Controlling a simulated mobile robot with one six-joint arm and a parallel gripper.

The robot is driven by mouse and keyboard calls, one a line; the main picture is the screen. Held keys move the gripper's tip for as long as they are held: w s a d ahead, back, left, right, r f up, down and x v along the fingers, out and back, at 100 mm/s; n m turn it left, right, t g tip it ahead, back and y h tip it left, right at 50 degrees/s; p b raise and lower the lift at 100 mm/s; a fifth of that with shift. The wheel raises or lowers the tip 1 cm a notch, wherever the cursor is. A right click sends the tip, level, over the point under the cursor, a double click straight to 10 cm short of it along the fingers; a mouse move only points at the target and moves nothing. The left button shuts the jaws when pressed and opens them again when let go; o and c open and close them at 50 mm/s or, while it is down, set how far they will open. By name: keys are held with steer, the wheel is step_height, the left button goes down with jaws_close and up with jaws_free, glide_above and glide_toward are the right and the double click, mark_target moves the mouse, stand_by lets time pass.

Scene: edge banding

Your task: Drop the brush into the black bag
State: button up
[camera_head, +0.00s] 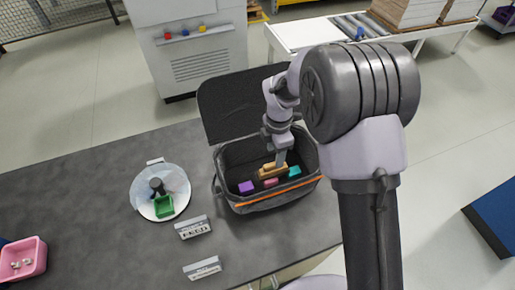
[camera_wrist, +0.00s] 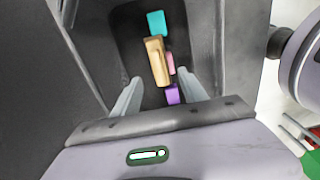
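The black bag (camera_head: 246,207) stands on the dark table with its lid (camera_head: 240,98) folded up at the back and an orange stripe on its front. A tan, wooden-looking piece (camera_head: 268,174), which looks like the brush, lies inside the bag among small blocks; it also shows in the wrist view (camera_wrist: 155,62). My gripper (camera_head: 281,160) points down into the bag, just above this piece. In the wrist view my fingers (camera_wrist: 160,78) are spread apart, with clear gaps on both sides of the brush. I see no bristles clearly.
Teal (camera_head: 294,172), pink (camera_head: 271,182) and purple (camera_head: 246,188) blocks lie in the bag. Left of it are a round clear dish (camera_head: 143,190) with a green box (camera_head: 164,206), two label stands (camera_head: 193,228), and a pink bin (camera_head: 22,259). The front-left table is mostly clear.

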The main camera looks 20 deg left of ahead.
step_height(320, 180, up, 17)
steer(key=p, duration=0.4)
steer(key=shift+r, duration=0.2)
steer(key=s+d+r+m+t+y+b, duration=0.2)
steer(key=s+d+r+m+t+b, duration=0.15)
steer(key=s+d+m+b, duration=1.05)
steer(key=s+d+f+m+t, duration=0.1)
steer(key=s+m, duration=0.3)
steer(key=m, duration=0.4)
steer(key=s+d+f+m+t, duration=0.1)
steer(key=s+d+f+m, duration=0.3)
steer(key=m, duration=0.3)
steer(key=shift+f+m, duration=0.3)
steer(key=shift+m, duration=0.1)
steer(key=shift+d, duration=0.1)
